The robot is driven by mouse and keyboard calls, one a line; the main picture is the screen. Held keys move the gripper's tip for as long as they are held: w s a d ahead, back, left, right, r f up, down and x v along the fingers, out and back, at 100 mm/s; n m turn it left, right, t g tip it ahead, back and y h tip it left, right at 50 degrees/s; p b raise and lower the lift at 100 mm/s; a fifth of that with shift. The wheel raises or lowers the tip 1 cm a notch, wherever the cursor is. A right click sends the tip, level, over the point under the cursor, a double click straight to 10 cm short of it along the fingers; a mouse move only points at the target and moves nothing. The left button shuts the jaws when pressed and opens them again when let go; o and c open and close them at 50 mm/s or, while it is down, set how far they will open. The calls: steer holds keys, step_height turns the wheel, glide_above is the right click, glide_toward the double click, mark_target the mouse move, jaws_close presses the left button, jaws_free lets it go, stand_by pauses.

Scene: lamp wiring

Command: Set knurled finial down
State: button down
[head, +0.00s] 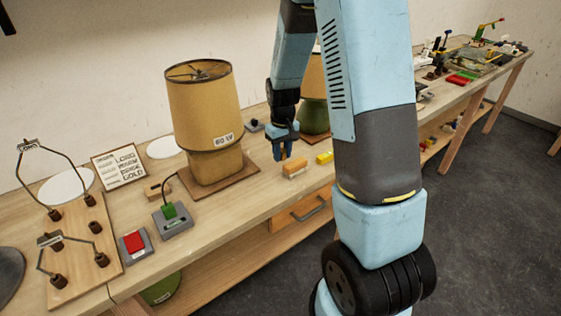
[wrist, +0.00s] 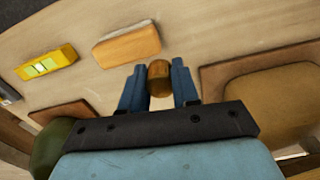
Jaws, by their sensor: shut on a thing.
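The knurled finial (wrist: 159,78) is a small brown-gold ribbed cylinder between my fingers in the wrist view. My gripper (wrist: 159,88) is shut on it, one blue finger on each side. In the head view my gripper (head: 283,153) points down over the bench, between the tan lamp and the green lamp. The finial cannot be made out there. An orange-tan wooden block (wrist: 127,46) lies on the bench just beyond the fingertips in the wrist view; it also shows in the head view (head: 294,168). I cannot tell whether the finial touches the bench.
The tan lamp (head: 203,110) stands on a wooden base left of my gripper. The green lamp (head: 313,115) stands close on the right. A yellow block (head: 325,157) lies nearby. Bare bench shows in front of the tan lamp. A red button box (head: 134,243) stands at front left.

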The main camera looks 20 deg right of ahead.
steer(key=shift+w+d+f, duration=0.15)
steer(key=shift+w+f, duration=0.7)
steer(key=shift+f, duration=1.65)
steer(key=shift+f, duration=0.6)
steer(key=c, duration=0.8)
jaws_free()
steer(key=shift+r, duration=0.15)
